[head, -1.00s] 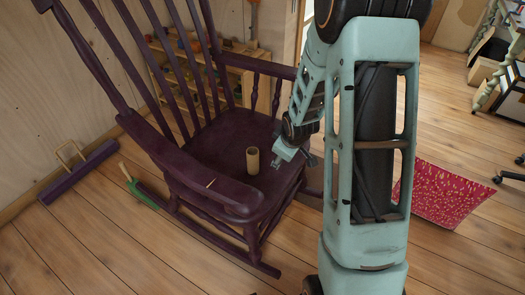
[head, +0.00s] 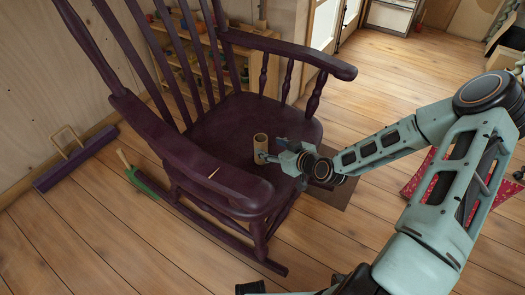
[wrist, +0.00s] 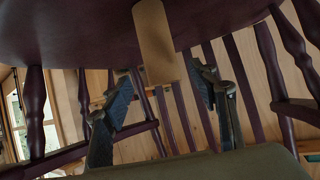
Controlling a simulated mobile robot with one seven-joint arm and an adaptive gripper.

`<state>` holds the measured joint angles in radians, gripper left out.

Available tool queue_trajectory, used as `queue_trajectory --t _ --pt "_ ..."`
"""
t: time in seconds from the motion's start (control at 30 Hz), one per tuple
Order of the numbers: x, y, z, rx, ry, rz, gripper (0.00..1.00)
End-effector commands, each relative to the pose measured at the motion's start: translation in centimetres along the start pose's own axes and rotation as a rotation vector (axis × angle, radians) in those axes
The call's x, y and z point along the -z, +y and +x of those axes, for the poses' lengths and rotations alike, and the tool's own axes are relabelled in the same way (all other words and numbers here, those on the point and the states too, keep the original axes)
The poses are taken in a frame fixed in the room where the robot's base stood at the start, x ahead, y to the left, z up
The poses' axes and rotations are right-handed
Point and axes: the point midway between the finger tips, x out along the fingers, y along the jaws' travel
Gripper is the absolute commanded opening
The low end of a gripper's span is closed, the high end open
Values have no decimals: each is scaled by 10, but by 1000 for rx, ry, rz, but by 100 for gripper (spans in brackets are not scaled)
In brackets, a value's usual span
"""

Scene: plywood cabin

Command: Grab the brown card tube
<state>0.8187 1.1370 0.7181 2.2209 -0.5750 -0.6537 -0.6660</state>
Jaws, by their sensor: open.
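The brown card tube (head: 260,148) stands upright on the seat of a dark purple rocking chair (head: 225,128), near the seat's front right part. My gripper (head: 272,151) is just to the right of the tube, low over the seat, with its fingers pointing toward it. In the wrist view the tube (wrist: 155,42) shows between the lines of the two open fingers (wrist: 160,90), mostly beyond their tips. The gripper is open and empty. I cannot tell whether a finger touches the tube.
The chair's armrests (head: 290,46) rise on both sides of the seat. A shelf (head: 195,55) stands behind the chair. A red patterned mat (head: 415,178) lies at right.

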Motion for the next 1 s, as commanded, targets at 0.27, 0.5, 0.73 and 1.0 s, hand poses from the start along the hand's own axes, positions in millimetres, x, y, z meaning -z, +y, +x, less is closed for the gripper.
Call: queue_trajectory --t 0.27,0.5,0.73,1.0 --pt "-2 -1 26 0 -1 0 54" --pt "-3 -2 61 0 -2 -1 54" --pt "-2 -2 70 0 -4 -1 54" --pt "-2 -2 69 0 -4 -1 36"
